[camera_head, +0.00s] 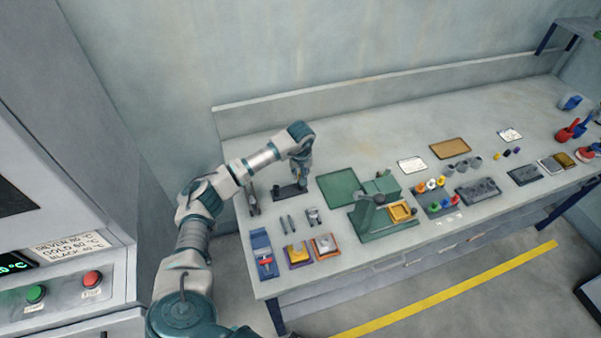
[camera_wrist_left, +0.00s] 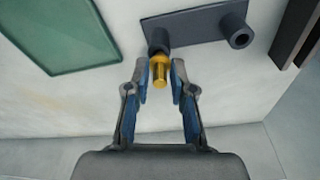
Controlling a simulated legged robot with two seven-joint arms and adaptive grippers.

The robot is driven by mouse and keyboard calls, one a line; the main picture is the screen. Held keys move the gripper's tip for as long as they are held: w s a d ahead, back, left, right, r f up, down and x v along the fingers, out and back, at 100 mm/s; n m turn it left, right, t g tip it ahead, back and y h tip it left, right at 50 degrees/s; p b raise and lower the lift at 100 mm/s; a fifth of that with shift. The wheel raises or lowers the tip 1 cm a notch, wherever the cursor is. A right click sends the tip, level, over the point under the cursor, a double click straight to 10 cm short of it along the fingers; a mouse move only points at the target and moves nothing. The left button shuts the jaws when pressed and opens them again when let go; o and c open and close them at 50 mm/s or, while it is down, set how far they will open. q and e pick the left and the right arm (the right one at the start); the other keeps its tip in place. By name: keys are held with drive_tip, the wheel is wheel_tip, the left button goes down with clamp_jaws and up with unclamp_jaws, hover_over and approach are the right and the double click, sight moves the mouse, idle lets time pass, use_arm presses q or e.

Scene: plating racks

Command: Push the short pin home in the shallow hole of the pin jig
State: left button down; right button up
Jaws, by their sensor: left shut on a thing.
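The pin jig is a dark plate (camera_wrist_left: 195,26) with two round sockets, seen in the left wrist view; it also shows in the head view (camera_head: 288,193). A brass-yellow short pin (camera_wrist_left: 160,73) stands at the mouth of one socket (camera_wrist_left: 158,40), in line with it; how deep it sits is hidden. The other socket (camera_wrist_left: 241,36) is empty. My left gripper (camera_wrist_left: 160,82) is shut on the pin, with blue-padded fingers on both sides of it; in the head view it points down over the jig (camera_head: 303,178). My right gripper is not in view.
A green tray (camera_wrist_left: 60,35) lies beside the jig. In the head view, a green fixture (camera_head: 380,215), small parts and coloured trays (camera_head: 298,252) stand to the right and front. Clear bench lies behind the jig, before the back wall.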

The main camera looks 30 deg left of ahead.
use_arm(q)
drive_tip(key=shift+a+f+b, duration=0.1)
drive_tip(key=shift+f+b, duration=0.25)
drive_tip(key=shift+f, duration=0.4)
drive_tip(key=c, duration=0.9)
unclamp_jaws()
wheel_tip(320, 180, up, 12)
drive_tip(key=s, duration=0.1)
drive_tip(key=shift+s+d+f, duration=0.15)
drive_tip(key=shift+s+d, duration=0.05)
drive_tip(key=shift+d, duration=0.2)
